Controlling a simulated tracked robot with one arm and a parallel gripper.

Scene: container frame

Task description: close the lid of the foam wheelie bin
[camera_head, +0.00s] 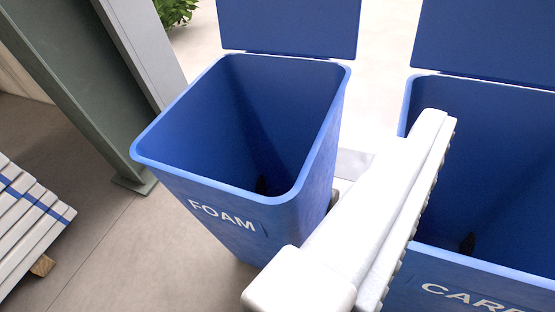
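The blue foam wheelie bin (178,165) stands upright left of centre, with "FOAM" in white on its front. Its lid (287,27) is open and stands up behind the rear rim; its top is cut off by the picture edge. A small dark spot shows at the bottom of the bin, otherwise it looks empty. My white gripper (435,118) reaches up from the lower middle, right of the foam bin and in front of the second bin. Its ridged edge faces right. I cannot tell whether its fingers are apart. It looks clear of the lid.
A second blue bin (470,264), lettered "CAR…", stands close on the right with its lid (487,42) up. A grey-green metal post (75,80) stands left of the foam bin. White stacked boards (30,225) lie at the far left. Floor shows between post and boards.

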